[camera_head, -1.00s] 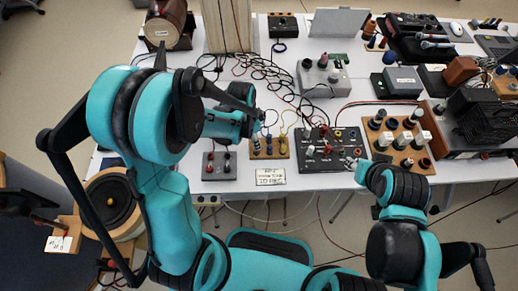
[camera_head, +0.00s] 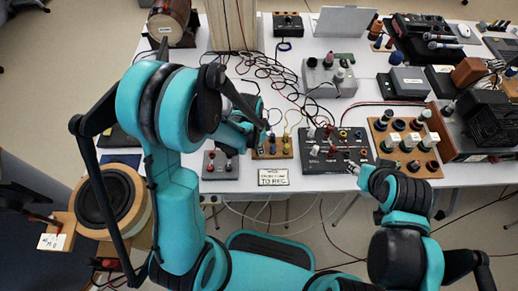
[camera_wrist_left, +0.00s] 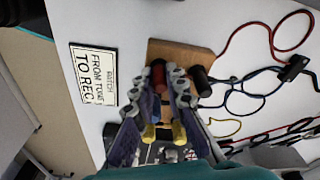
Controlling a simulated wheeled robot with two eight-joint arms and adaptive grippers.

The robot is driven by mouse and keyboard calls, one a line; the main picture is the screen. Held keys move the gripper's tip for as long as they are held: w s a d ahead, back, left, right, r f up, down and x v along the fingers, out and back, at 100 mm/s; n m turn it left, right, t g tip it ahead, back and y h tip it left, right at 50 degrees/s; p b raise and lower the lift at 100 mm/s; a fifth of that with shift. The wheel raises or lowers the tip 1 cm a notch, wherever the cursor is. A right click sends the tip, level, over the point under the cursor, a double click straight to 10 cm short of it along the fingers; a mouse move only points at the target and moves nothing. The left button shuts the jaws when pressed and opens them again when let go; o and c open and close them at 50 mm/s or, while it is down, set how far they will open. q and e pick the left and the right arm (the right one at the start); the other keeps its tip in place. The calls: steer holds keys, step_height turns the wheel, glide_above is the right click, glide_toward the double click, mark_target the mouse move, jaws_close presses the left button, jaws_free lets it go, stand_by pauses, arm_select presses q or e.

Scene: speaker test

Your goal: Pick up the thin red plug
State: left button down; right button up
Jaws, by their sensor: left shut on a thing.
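The thin red plug (camera_wrist_left: 158,76) shows in the left wrist view between the fingertips of my left gripper (camera_wrist_left: 168,88), which is shut on it. The plug is over the wooden board (camera_wrist_left: 180,53); its lower end is hidden, so I cannot tell whether it touches the board. A black plug (camera_wrist_left: 203,81) stands just right of the fingers. In the head view my left gripper (camera_head: 264,130) is at the board (camera_head: 259,154), and the arm partly covers it. My right gripper (camera_head: 354,168) is at the front edge of a black panel, its fingers too small to read.
A grey box with plugs (camera_head: 220,172) stands left of the board. A paper label (camera_head: 273,177) lies in front of it. The black panel (camera_head: 312,164) with several knobs and plugs is at right. A plug rack (camera_head: 424,173) stands farther right. Loose cables (camera_head: 270,70) lie behind.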

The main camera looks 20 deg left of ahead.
arm_select(q)
steer(key=shift+r, duration=0.15)
step_height(320, 180, up, 5)
steer(key=shift+f+p, duration=0.2)
steer(key=shift+p, duration=1.05)
steer(key=s+d+r+p, duration=0.3)
steer(key=d+r, duration=0.3)
steer(key=d, duration=0.5)
steer(key=shift+d, duration=0.15)
steer(key=shift+r, duration=0.1)
step_height(320, 180, up, 4)
steer(key=p, duration=0.3)
